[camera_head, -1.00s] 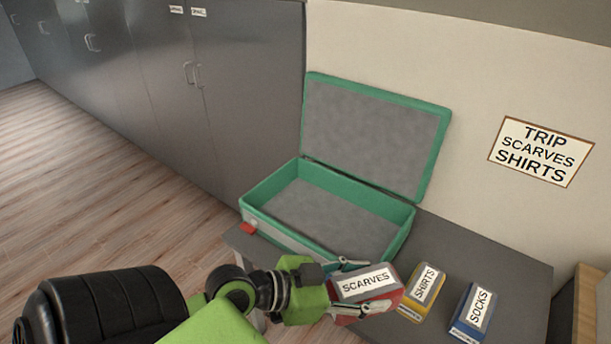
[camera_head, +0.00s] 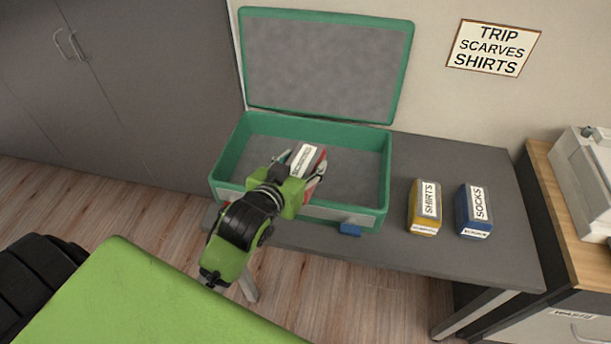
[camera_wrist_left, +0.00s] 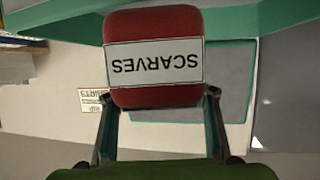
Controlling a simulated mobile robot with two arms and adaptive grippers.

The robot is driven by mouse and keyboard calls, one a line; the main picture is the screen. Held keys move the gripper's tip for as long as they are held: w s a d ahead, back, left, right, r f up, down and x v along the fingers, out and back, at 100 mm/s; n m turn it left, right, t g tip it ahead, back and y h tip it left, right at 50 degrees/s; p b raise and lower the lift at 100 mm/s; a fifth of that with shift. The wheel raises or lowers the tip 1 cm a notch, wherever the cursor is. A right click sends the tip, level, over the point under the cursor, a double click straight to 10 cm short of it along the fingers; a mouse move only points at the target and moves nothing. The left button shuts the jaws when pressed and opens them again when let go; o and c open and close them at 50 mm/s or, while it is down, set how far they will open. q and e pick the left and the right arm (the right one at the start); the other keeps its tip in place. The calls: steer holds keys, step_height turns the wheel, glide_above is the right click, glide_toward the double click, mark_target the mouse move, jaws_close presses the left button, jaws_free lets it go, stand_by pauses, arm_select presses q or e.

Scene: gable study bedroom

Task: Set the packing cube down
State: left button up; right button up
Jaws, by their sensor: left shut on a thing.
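The red scarves packing cube (camera_head: 308,160) has a white label and is held by my left gripper (camera_head: 303,172), which is shut on it. In the head view it is over the inside of the open green suitcase (camera_head: 230,158); I cannot tell whether it touches the floor of the case. In the left wrist view the red cube (camera_wrist_left: 155,88) sits between the two fingers, its label upside down. My right gripper is not in view.
The suitcase lid (camera_head: 325,65) stands open. A yellow shirts cube (camera_head: 424,207) and a blue socks cube (camera_head: 474,211) stand on the grey table (camera_head: 400,260) to the right. A wall sign (camera_head: 493,48) reads trip, scarves, shirts. A printer-like machine (camera_head: 583,180) is at far right.

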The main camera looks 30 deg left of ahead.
mark_target(304, 141)
arm_select(q)
steer(key=shift+w+a+r+n+y, duration=0.2)
steer(key=shift+w+r+n+y, duration=0.2)
steer(key=shift+w, duration=0.2)
steer(key=shift+w+a+r+n+y, duration=0.15)
steer(key=shift+w+r+n+y, duration=0.2)
steer(key=shift+w, duration=0.2)
steer(key=shift+w+a+r+y, duration=0.2)
steer(key=shift+w+r+y, duration=0.05)
steer(key=shift+w+a, duration=0.15)
steer(key=shift+a, duration=0.15)
steer(key=shift+w+a+f, duration=0.9)
steer(key=shift+a+f, duration=1.15)
steer(key=shift+f, duration=0.1)
steer(key=shift+w+a+f, duration=0.85)
steer(key=shift+a+f, duration=1.25)
steer(key=shift+w+a+f, duration=0.9)
steer(key=shift+a+f, duration=1.15)
steer(key=shift+f, duration=0.1)
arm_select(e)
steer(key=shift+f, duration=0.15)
arm_select(q)
steer(key=o, duration=1.2)
steer(key=shift+f+g, duration=0.1)
steer(key=shift+g, duration=0.2)
steer(key=shift+o, duration=0.2)
